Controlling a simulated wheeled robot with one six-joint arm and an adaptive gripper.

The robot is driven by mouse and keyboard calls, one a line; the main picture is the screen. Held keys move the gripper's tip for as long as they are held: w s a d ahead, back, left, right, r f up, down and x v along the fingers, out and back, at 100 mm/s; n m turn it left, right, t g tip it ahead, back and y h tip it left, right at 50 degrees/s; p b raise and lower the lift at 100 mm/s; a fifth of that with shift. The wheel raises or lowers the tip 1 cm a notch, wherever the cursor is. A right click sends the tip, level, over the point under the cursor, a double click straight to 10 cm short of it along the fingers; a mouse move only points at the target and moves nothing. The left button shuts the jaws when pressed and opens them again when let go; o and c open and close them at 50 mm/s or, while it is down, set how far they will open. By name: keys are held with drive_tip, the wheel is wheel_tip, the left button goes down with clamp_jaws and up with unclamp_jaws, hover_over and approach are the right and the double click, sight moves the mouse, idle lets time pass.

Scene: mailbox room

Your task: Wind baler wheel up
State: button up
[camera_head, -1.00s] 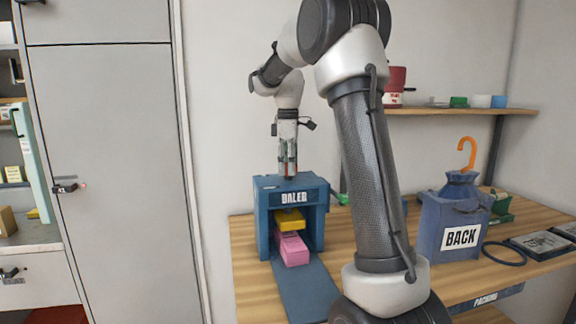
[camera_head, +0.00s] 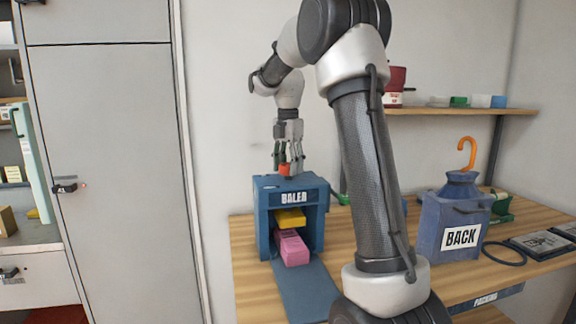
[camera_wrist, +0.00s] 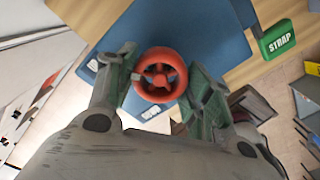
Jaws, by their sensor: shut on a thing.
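The blue baler (camera_head: 262,222) stands on the wooden table, its label facing forward. Its red-orange wheel (camera_wrist: 160,75) is on top, and it also shows in the head view (camera_head: 285,169). My gripper (camera_head: 287,160) points down over the baler and is shut on the wheel, one finger at each side of the rim in the wrist view (camera_wrist: 158,82). Under the baler's top is a yellow plate (camera_head: 290,219). A pink block (camera_head: 292,250) lies below it, partly sticking out of the front opening.
A blue bag labelled BACK (camera_head: 440,225) with an orange hook (camera_head: 467,153) stands to the right on the table (camera_head: 385,270). A green STRAP box (camera_wrist: 278,40) shows in the wrist view. A wall shelf (camera_head: 455,111) is behind; a tall grey cabinet (camera_head: 110,170) is left.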

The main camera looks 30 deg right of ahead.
sight(288, 165)
drive_tip(key=shift+r+n, duration=0.15)
drive_tip(key=shift+n, duration=0.95)
drive_tip(key=o, duration=1)
drive_tip(key=shift+o, duration=0.2)
wheel_tip(288, 165, up, 12)
